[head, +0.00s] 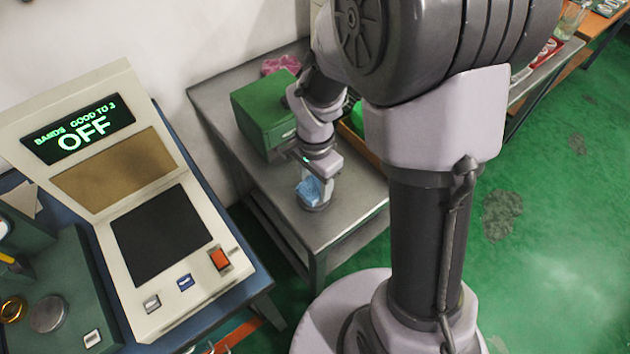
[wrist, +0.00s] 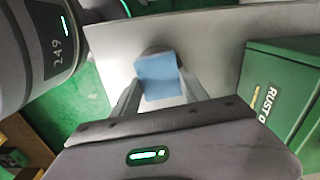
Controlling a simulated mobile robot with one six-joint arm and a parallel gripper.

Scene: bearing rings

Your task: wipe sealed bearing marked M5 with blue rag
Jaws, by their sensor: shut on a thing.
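My gripper (head: 314,182) is shut on the blue rag (head: 308,190), low over the grey metal table. In the wrist view the rag (wrist: 158,76) hangs between the two fingers of my gripper (wrist: 158,88). A round grey thing (head: 315,206) shows right under the rag, and its edge (wrist: 157,50) also shows past the rag in the wrist view. It may be a bearing; the rag covers most of it, and I cannot read a mark. Whether rag and round thing touch is hard to tell.
A green box (head: 262,112) marked "RUST" stands on the table close by, with a pink cloth (head: 281,65) behind it. A console (head: 120,200) reading "OFF" stands at left. A gold ring (head: 13,309) and a grey disc (head: 47,314) lie at lower left.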

